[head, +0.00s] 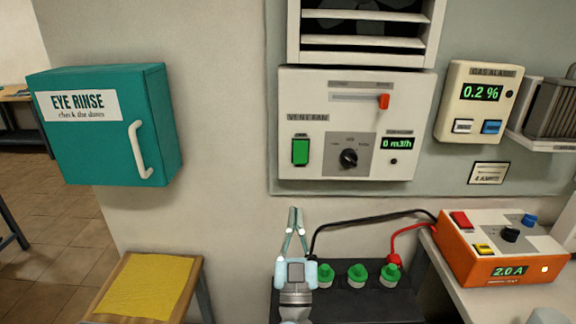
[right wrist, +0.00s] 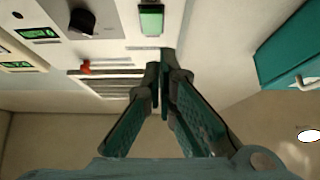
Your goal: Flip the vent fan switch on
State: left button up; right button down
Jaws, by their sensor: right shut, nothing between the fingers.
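The vent fan panel (head: 320,180) is a white box on the wall in the head view. Its green rocker switch (head: 300,151) sits at the lower left in a dark frame; it also shows at the top of the right wrist view (right wrist: 151,19). The panel's display (head: 398,143) reads 0. My right gripper (head: 296,210) is below the switch in the head view, pointing up, apart from it in the picture. In the right wrist view its fingertips (right wrist: 163,68) are together with nothing between them. My left gripper is not in view.
The panel has a black knob (head: 349,158) and a red slider (head: 384,101). A teal eye rinse cabinet (head: 160,125) hangs left. A dark battery with green caps (head: 357,275) and black and red leads stands below. An orange charger (head: 475,262) is at right.

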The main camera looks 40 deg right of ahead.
jog(key=s+r, duration=0.1)
jog(key=s, duration=0.2)
jog(key=p, duration=0.1)
send_near(302, 150)
notch_tip(302, 150, up, 4)
jog(key=w, duration=0.1)
jog(key=w+d+f+b, duration=0.1)
jog(key=w+d, duration=0.1)
jog(key=shift+d+f+b, duration=0.1)
jog(key=shift+f+b, duration=0.15)
jog(key=shift+b, duration=0.05)
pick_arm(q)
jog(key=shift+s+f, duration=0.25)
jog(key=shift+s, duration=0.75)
pick_arm(e)
jog(key=shift+r, duration=0.1)
